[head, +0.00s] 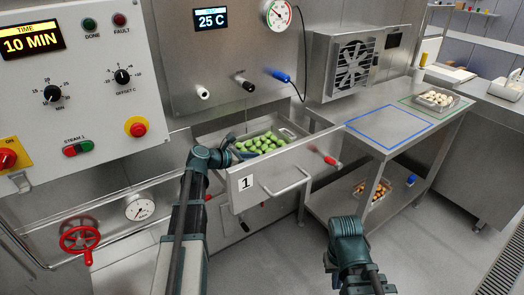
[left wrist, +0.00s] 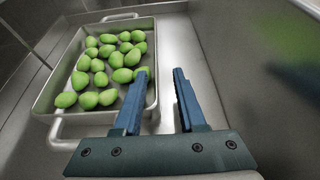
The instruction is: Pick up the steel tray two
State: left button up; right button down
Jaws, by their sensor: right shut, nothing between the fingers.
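A steel tray of green filled pasta (head: 290,133) sits in the open drawer marked 1 (head: 246,183). It also shows in the left wrist view (left wrist: 154,98), with a loop handle at each end. My left gripper (left wrist: 161,72) is open and empty over the tray's right side. One finger overlaps the tray wall and the pasta; the other is outside the wall, over the drawer floor. Whether they touch cannot be told. A second steel tray (head: 449,108) holds pale pieces on the table. A third (head: 362,197) holds orange-brown pieces on the lower shelf. My right gripper (head: 348,230) is shut and empty, low in front.
The steel table (head: 372,146) has an empty blue-outlined area (head: 388,127) and a green outline around the pale tray. Left of the drawer are a control panel (head: 75,75) and a red valve wheel (head: 80,239). The drawer front has a bar handle (head: 288,183).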

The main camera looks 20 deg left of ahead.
pick_arm(q)
jog(key=shift+w, duration=0.1)
jog(key=b+x, duration=0.1)
jog(key=x, duration=0.1)
jog(key=b+x, duration=0.1)
jog(key=x, duration=0.2)
jog(key=shift+w+a+f, duration=0.15)
jog(key=shift+f, duration=0.1)
grip_shut()
dwell(1.2)
